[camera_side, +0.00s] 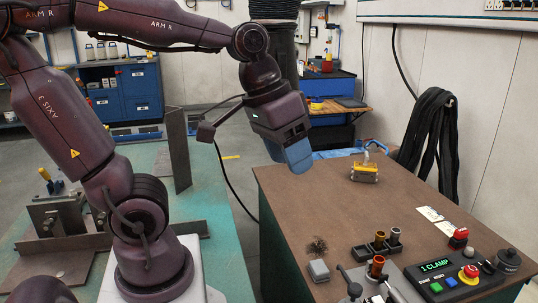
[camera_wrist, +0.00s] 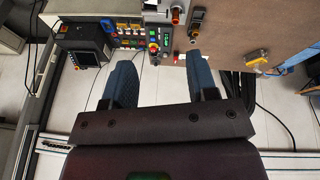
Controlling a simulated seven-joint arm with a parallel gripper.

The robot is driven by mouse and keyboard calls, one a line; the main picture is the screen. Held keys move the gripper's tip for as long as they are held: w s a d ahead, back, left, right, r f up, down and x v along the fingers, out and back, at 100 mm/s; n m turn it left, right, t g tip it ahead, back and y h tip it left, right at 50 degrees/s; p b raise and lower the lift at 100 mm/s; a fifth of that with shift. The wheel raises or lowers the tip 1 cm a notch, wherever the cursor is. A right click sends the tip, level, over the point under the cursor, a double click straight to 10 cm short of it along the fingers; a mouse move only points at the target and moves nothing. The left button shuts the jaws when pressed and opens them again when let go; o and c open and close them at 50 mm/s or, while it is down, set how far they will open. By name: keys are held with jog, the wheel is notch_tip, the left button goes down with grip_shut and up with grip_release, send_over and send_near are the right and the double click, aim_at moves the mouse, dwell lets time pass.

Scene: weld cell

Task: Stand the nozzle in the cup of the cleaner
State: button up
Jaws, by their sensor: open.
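My gripper (camera_side: 298,155) hangs in the air beyond the far left edge of the brown bench. In the wrist view my gripper (camera_wrist: 161,72) has its two blue-grey fingers wide apart with nothing between them. A small black rack (camera_side: 367,250) stands on the bench with a brown-copper cylinder (camera_side: 380,239) and a grey-topped cylinder (camera_side: 395,235), which look like nozzles. In front of it is a machine with a copper cup-like cylinder (camera_side: 377,264), seemingly the cleaner; it also shows at the top of the wrist view (camera_wrist: 176,15). I cannot tell which cylinder is the task's nozzle.
A control panel (camera_side: 452,272) reading "1 CLAMP" stands at the bench's right. A grey block (camera_side: 318,270) and a dark bristly patch (camera_side: 317,245) lie left of the rack. A yellow tool (camera_side: 364,172) lies at the back. The middle of the bench (camera_side: 330,205) is clear.

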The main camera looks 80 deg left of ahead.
jog(key=s+m, duration=0.1)
jog(key=s+m+t, duration=0.1)
jog(key=s, duration=0.1)
jog(key=shift+s+f+t+y, duration=0.1)
jog(key=shift+t+y, duration=0.2)
jog(key=shift+y, duration=0.1)
